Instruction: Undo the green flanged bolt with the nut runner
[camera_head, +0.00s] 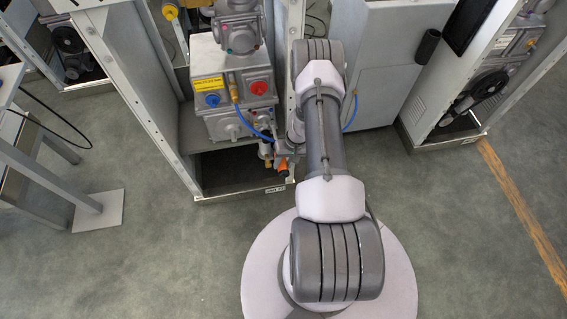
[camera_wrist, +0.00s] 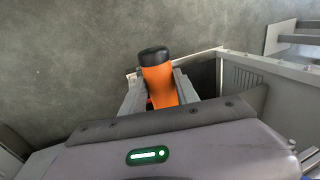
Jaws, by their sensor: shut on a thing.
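The orange nut runner (camera_wrist: 160,80) with a black end cap is held between the two grey fingers of my gripper (camera_wrist: 156,86) in the wrist view. In the head view its orange body (camera_head: 282,164) shows low at the front of the dispenser frame, beside my arm. My gripper (camera_head: 288,152) is partly hidden there by my arm. It is shut on the nut runner. I cannot make out the green flanged bolt for certain in either view. The nut runner's working end is hidden.
The dispenser unit (camera_head: 232,88) carries a blue knob (camera_head: 212,100), a red knob (camera_head: 259,88) and a yellow label. A blue hose (camera_head: 250,128) loops near my gripper. Frame posts (camera_head: 146,95) stand at left. A grey cabinet (camera_head: 385,75) is at right. The front floor is clear.

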